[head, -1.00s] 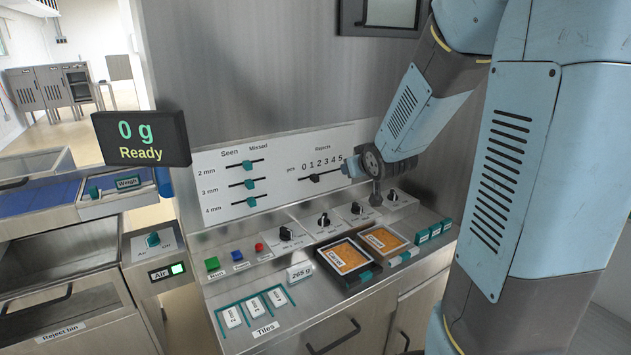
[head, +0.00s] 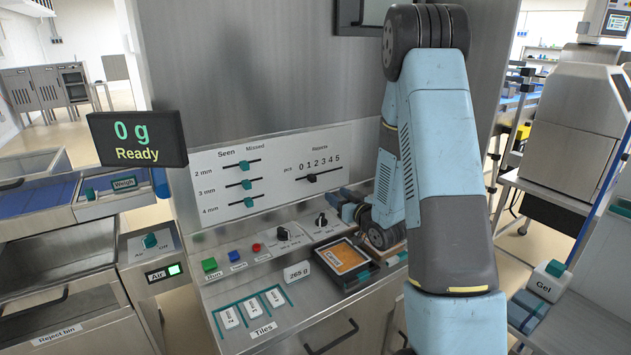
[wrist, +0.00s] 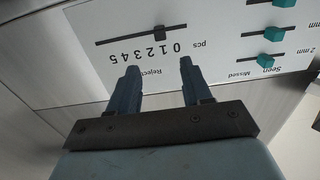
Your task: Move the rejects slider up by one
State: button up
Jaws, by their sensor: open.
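The rejects slider (head: 311,178) has a black knob on a dark horizontal slot, below the digits 0 to 5 on the white panel. Its knob stands about under the 1. In the wrist view the rejects slider (wrist: 156,38) appears upside down, beyond the fingertips and roughly in line with the gap between them. My gripper (wrist: 158,66) is open and empty, its two dark blue fingers apart. In the head view my gripper (head: 340,200) is below and right of the knob, apart from it, partly hidden by my arm.
Three teal sliders (head: 245,184) sit left on the same panel (head: 275,160). Below are dark dials (head: 283,233), a green button (head: 209,265), a blue button and a red button. An orange-topped tray (head: 343,258) lies on the console. My arm hides the console's right part.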

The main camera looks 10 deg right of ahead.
aim_at(314, 179)
jog(key=x, duration=1.3)
jog(key=shift+w+a, duration=0.1)
jog(key=shift+w, duration=0.2)
grip_shut()
